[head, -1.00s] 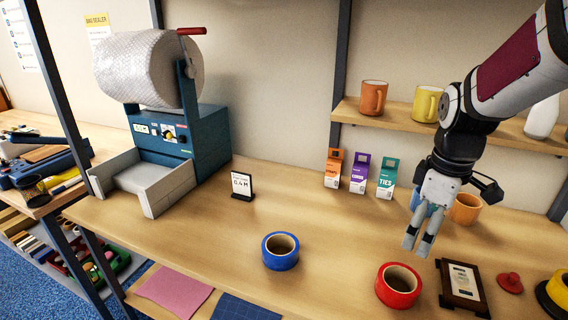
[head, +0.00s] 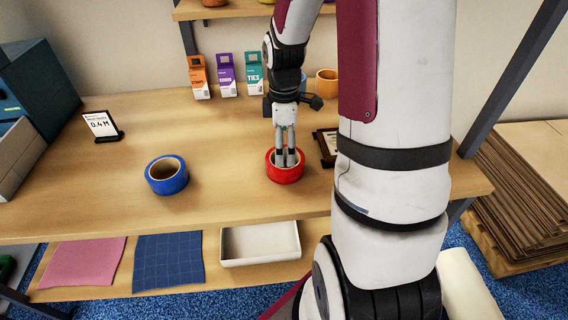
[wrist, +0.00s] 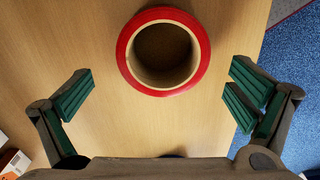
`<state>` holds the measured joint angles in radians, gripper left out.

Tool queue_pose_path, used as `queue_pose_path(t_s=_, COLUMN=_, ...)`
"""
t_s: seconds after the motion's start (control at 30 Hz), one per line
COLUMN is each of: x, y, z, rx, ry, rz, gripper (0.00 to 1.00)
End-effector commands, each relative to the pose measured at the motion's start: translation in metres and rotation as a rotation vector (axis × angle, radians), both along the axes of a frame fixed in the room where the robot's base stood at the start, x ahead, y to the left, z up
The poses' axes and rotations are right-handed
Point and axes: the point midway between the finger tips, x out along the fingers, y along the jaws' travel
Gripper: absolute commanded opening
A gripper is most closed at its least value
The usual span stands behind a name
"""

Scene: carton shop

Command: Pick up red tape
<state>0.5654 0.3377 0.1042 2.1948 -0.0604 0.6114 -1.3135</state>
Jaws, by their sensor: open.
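The red tape (head: 285,174) is a roll lying flat on the wooden table, near its front edge. In the head view my gripper (head: 286,160) points down at the roll, and its fingers overlap the roll's opening. In the wrist view the red tape (wrist: 126,57) shows whole, with its hollow core, at the top centre. My gripper (wrist: 160,92) is open and empty there, its green-padded fingers wide apart on either side, lower in the picture than the roll. No finger visibly touches the roll.
A blue tape roll (head: 166,176) lies to the left. A dark frame (head: 325,146) is just right of the red tape, partly hidden by my arm. Small cartons (head: 227,76) and an orange mug (head: 327,80) stand behind. The table between the blue roll and the cartons is clear.

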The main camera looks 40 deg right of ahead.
Motion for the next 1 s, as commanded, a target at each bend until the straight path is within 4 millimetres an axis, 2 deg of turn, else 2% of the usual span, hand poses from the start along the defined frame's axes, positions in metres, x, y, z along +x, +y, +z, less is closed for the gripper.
queue_pose_path(t_s=0.33, x=-0.002, y=0.003, z=-0.044, rx=0.002, ry=0.002, rz=0.001, gripper=1.00)
queue_pose_path(t_s=0.47, x=-0.002, y=0.003, z=-0.051, rx=0.001, ry=0.001, rz=0.000, gripper=1.00)
queue_pose_path(t_s=0.67, x=-0.002, y=0.003, z=-0.052, rx=0.000, ry=0.000, rz=0.000, gripper=1.00)
queue_pose_path(t_s=0.7, x=-0.002, y=0.003, z=-0.052, rx=0.000, ry=0.000, rz=0.000, gripper=0.95)
queue_pose_path(t_s=0.9, x=-0.002, y=0.003, z=-0.051, rx=0.000, ry=0.000, rz=0.000, gripper=0.53)
queue_pose_path(t_s=1.0, x=-0.002, y=0.003, z=-0.051, rx=0.000, ry=0.000, rz=0.000, gripper=0.53)
